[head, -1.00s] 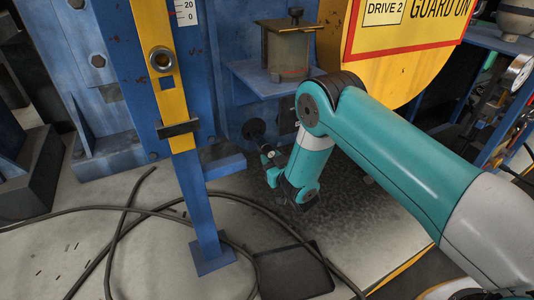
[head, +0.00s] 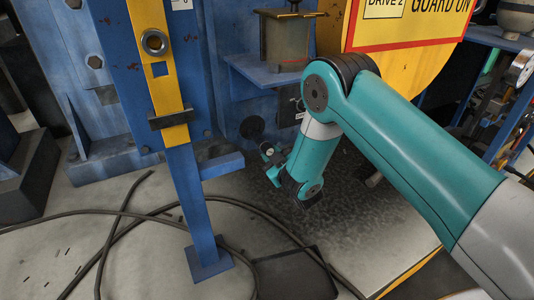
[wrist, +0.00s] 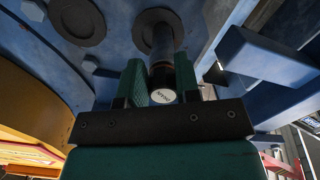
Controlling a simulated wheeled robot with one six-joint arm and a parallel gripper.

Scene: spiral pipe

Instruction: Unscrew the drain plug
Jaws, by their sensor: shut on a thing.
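The plug cannot be made out there.
A blue beam (wrist: 262,55) juts out close to the right of my gripper in the wrist view. A blue and yellow post (head: 187,160) stands left of my arm. Loose hoses (head: 120,225) and a dark flat tray (head: 290,275) lie on the floor. A yellow guard (head: 400,65) rises behind my arm.

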